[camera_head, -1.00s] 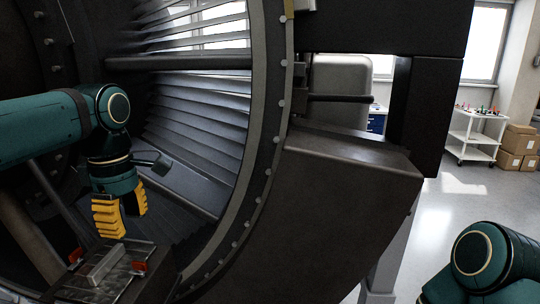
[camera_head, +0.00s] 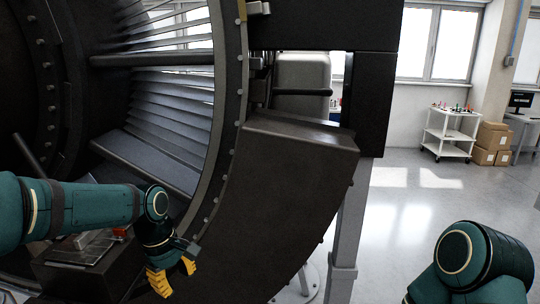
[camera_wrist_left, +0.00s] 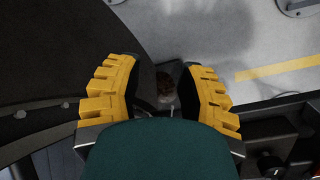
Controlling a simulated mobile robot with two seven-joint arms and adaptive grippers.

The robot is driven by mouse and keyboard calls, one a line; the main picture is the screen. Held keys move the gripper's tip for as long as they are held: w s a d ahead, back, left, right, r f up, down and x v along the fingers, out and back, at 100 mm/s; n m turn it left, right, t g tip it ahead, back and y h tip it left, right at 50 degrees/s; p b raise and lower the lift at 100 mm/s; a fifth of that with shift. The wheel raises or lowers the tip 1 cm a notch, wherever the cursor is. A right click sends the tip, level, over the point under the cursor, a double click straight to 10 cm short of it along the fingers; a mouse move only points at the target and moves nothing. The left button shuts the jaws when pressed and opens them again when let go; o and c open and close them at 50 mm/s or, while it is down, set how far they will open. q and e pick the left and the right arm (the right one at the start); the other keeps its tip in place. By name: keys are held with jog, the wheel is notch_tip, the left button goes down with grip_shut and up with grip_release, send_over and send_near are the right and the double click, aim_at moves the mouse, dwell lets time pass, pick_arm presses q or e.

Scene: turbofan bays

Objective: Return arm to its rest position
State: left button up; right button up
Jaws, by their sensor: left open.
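My left arm comes in from the left, across the front of the dark turbofan casing (camera_head: 290,170). My left gripper (camera_head: 174,280) has yellow fingers, hangs low in the head view and points down. In the left wrist view the two yellow fingers (camera_wrist_left: 155,95) are spread apart with nothing held between them. Below them are the grey floor and dark parts of the stand. My right arm shows only as a teal joint at the lower right of the head view; its gripper is not visible.
A dark block with a metal fixture (camera_head: 84,246) and red clamps sits behind the left arm. The casing rim (camera_head: 228,130) curves close by. A white cart (camera_head: 449,132) and cardboard boxes (camera_head: 490,143) stand far right. The floor (camera_head: 400,205) between is clear.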

pick_arm(q)
jog(key=s+d+f+m+h+b, duration=0.1)
jog(key=s+d+f+m, duration=0.15)
jog(key=f, duration=0.45)
jog(key=s+d+f+m, duration=0.1)
jog(key=d+f, duration=0.2)
jog(key=f, duration=0.5)
jog(key=s+d+f+m+h+b, duration=0.1)
jog(key=d+f+m, duration=0.1)
jog(key=f, duration=0.5)
jog(key=s+d+f+m+t+b, duration=0.1)
jog(key=s+d+f+m+b, duration=0.1)
jog(key=s+f, duration=0.9)
notch_tip(320, 180, down, 2)
jog(key=shift+s+d+f+m+t, duration=0.15)
jog(key=shift+d+m+t, duration=0.3)
jog(key=shift+m, duration=0.7)
pick_arm(e)
jog(key=f, duration=0.2)
jog(key=s+f, duration=0.1)
jog(key=f, duration=0.1)
jog(key=shift+f, duration=0.25)
pick_arm(q)
jog(key=shift+s, duration=0.15)
